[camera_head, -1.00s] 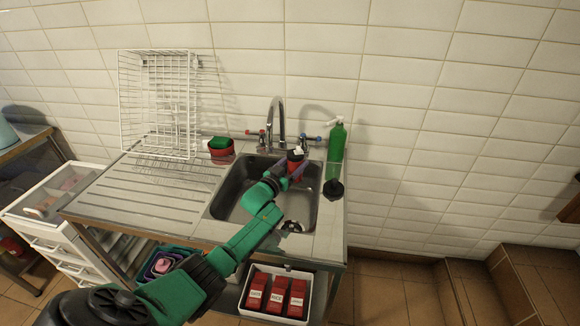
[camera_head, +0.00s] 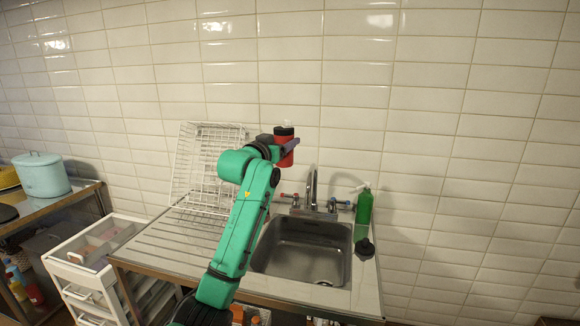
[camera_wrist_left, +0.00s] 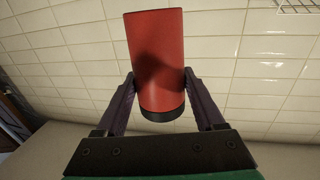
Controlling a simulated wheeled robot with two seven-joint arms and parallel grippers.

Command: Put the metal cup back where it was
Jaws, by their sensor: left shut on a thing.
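My left gripper (camera_head: 280,143) is shut on a red cylindrical cup (camera_head: 287,158) with a dark band at one end, the only cup-like thing I see. It is held in the air, in front of the tiled wall, and in the picture shows above the tap and right of the rack. In the left wrist view the red cup (camera_wrist_left: 157,48) sits between both fingers, its dark end toward the palm. Whether it is metal I cannot tell. My right gripper is not in view.
The steel sink (camera_head: 266,262) looks empty, with a tap (camera_head: 312,190) behind it. A white wire rack (camera_head: 186,165) stands on the drainboard (camera_head: 160,252), whose left part is clear. A green bottle (camera_head: 363,208) and a black item (camera_head: 364,248) are right of the sink. A blue pot (camera_head: 42,177) stands far left.

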